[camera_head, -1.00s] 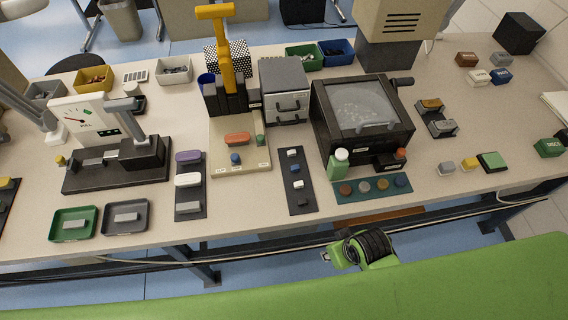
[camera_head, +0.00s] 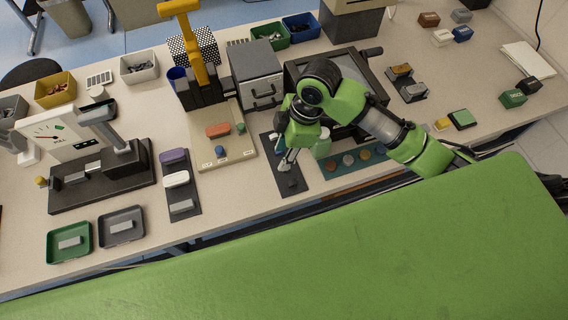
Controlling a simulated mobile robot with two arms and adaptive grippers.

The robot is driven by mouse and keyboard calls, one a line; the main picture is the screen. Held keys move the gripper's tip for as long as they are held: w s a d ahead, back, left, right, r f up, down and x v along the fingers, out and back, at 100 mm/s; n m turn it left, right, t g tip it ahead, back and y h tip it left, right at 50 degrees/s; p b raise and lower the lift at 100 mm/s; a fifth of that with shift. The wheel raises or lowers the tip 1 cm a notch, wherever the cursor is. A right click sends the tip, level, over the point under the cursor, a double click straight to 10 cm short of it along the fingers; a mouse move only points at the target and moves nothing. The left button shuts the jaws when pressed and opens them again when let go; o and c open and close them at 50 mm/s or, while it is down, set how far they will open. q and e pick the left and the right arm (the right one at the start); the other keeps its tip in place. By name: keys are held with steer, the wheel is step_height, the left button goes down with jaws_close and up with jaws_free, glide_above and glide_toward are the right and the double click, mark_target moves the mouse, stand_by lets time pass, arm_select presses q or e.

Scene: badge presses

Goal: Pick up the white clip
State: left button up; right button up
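A narrow dark strip (camera_head: 298,177) with a row of small clips lies near the table's front, left of the dark machine with the glass top. My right gripper (camera_head: 287,163) points down over this strip, low among the clips. The spot where a white clip lay earlier is covered by the fingers, so I cannot make out that clip or whether it is gripped. A dark grey clip (camera_head: 291,183) lies at the strip's near end, just below the fingertips. The finger gap is too small to judge. My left gripper is out of view.
The grey box machine (camera_head: 256,72) stands behind the strip, and a beige board (camera_head: 205,160) with coloured parts lies to its left.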

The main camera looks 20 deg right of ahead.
steer(key=w+d+r+n, duration=0.2)
steer(key=d+r, duration=0.2)
steer(key=shift+g+h, duration=0.4)
steer(key=f, duration=0.3)
steer(key=a+f+p, duration=0.1)
steer(key=f, duration=0.4)
steer(key=shift+a+f+p, duration=0.25)
steer(key=shift+f+p, duration=0.05)
steer(key=shift+a+f, duration=0.1)
steer(key=shift+f, duration=0.2)
steer(key=f+p, duration=0.1)
steer(key=f, duration=0.2)
steer(key=shift+a+f+p, duration=0.3)
steer(key=shift+a+p, duration=0.05)
steer(key=shift+p, duration=0.05)
steer(key=shift+w+f, duration=0.1)
steer(key=shift+f, duration=0.4)
steer(key=c, duration=0.8)
